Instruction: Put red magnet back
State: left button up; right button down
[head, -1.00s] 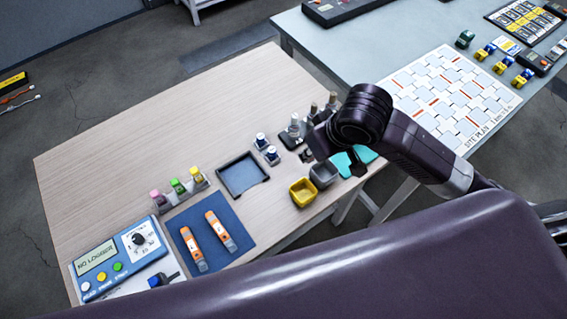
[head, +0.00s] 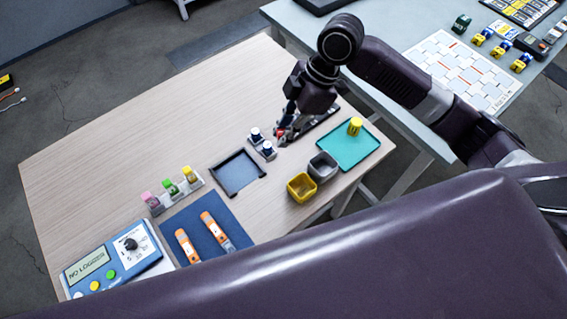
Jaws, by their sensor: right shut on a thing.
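The red magnet (head: 281,132) shows as a small red patch between the fingertips of my right gripper (head: 284,133). The gripper is shut on it, pointing down at the near left end of a dark rack (head: 318,121). The gripper and wrist hide most of the magnet and much of the rack. I cannot tell whether the magnet touches the rack. My left gripper is not in view.
A teal tray (head: 351,150) with a yellow cylinder (head: 355,126), a grey bin (head: 323,167) and a yellow bin (head: 301,187) lie to the right. An empty dark tray (head: 239,174) sits left.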

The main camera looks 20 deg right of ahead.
send_over(279, 171)
jog(key=d, duration=0.1)
jog(key=f, duration=0.9)
jog(key=shift+d+f+p, duration=0.2)
jog(key=shift+f+p, duration=0.1)
jog(key=shift+f, duration=2.6)
jog(key=c, duration=1.8)
grip_release()
jog(key=shift+f, duration=0.1)
jog(key=shift+c, duration=0.2)
jog(key=v, duration=1.2)
jog(key=shift+b, duration=0.35)
jog(key=shift+s, duration=0.1)
